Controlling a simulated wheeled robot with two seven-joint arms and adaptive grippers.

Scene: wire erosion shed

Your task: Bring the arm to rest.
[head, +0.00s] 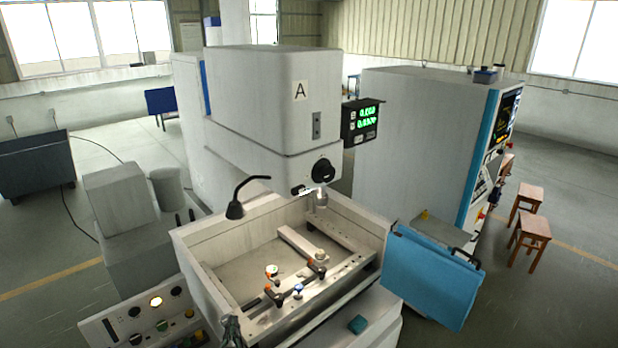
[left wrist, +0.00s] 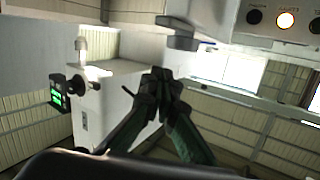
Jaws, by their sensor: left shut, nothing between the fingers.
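My left gripper (head: 232,331) shows at the bottom edge of the head view, in front of the near left corner of the machine's tank (head: 205,290). In the left wrist view its two dark fingers (left wrist: 161,88) meet at the tips, shut, with nothing between them. It appears apart from the tank wall, though the exact gap is hard to tell. Most of my left arm is out of the head view. My right gripper is in neither view.
The wire erosion machine (head: 255,100) marked A stands in the middle. A control panel (head: 150,318) with a lit lamp is just left of my gripper. Clamps and a dial gauge (head: 271,271) sit in the tank. A blue door (head: 432,278) hangs open at right.

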